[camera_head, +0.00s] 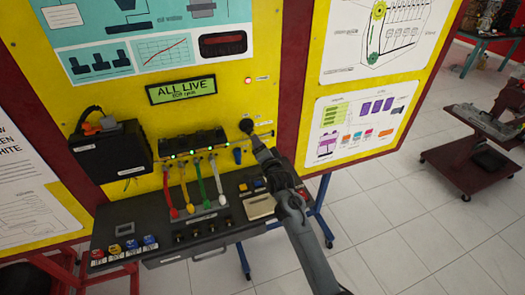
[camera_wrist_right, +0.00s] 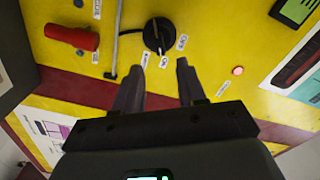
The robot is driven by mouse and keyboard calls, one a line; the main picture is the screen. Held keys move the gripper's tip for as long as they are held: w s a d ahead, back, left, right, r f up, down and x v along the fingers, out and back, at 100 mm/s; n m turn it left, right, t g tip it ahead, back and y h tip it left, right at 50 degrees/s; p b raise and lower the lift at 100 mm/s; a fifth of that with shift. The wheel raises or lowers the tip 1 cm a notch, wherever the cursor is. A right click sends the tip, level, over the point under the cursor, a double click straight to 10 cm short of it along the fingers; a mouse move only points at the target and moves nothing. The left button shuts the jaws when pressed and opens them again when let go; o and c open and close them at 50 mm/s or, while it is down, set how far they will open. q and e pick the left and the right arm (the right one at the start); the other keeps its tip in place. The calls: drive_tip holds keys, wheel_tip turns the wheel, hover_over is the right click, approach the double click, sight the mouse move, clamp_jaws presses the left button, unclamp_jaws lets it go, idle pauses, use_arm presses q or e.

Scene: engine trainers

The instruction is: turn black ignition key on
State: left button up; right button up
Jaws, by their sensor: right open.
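The black ignition key (camera_wrist_right: 158,36) is a round knob on the yellow panel, with small white labels around its lower side in the right wrist view. A pale mark on it points down toward these labels; I cannot tell exactly which one it lines up with. In the head view the key (camera_head: 246,126) is a small dark knob just beyond the right gripper's tip. My right gripper (camera_wrist_right: 159,88) is open and empty, its two fingers pointing at the panel, apart from the key. In the head view the right gripper (camera_head: 264,150) partly covers the panel. My left gripper is out of view.
A red handle (camera_wrist_right: 72,38) sticks out near the key in the wrist view. A lit green display (camera_head: 182,89), a black box (camera_head: 112,153) and several coloured leads are on the panel's left. A dark shelf (camera_head: 165,240) juts out below.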

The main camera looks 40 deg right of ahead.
drive_tip(key=v, duration=0.3)
drive_tip(key=shift+s, duration=0.3)
